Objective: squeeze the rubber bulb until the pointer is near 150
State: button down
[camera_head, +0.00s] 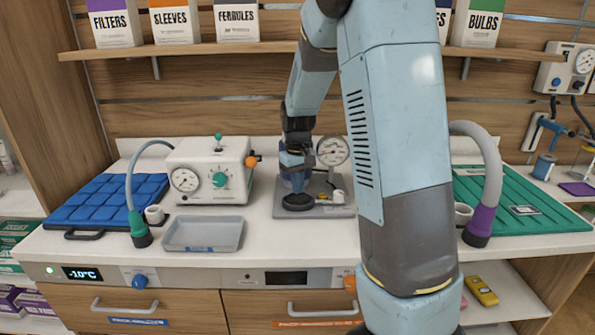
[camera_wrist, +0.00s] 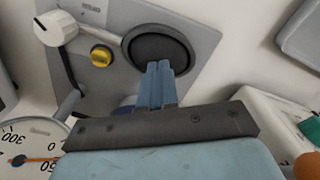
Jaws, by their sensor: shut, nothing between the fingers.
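A round pressure gauge (camera_head: 333,151) stands on a grey base plate (camera_head: 340,211) at the middle of the counter. In the wrist view its dial (camera_wrist: 35,142) is cut off; the red pointer lies between 0 and 50. A black round piece (camera_head: 298,203), also in the wrist view (camera_wrist: 158,47), sits on the plate; I cannot tell whether it is the bulb. My gripper (camera_wrist: 160,70) is shut and empty, its fingertips over the edge of that piece. In the head view my gripper (camera_head: 295,172) is left of the gauge. A dark blue part (camera_wrist: 123,107) is mostly hidden behind it.
A white knob (camera_wrist: 55,28) and a yellow button (camera_wrist: 101,56) are on the plate. A white box with dials (camera_head: 209,169), a grey tray (camera_head: 203,246) and a blue pad (camera_head: 75,216) stand left. A green mat (camera_head: 555,221) lies right. My arm hides the counter between.

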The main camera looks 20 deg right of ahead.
jog(key=shift+f, duration=0.25)
jog(key=shift+r, duration=1.1)
jog(key=shift+f, duration=0.15)
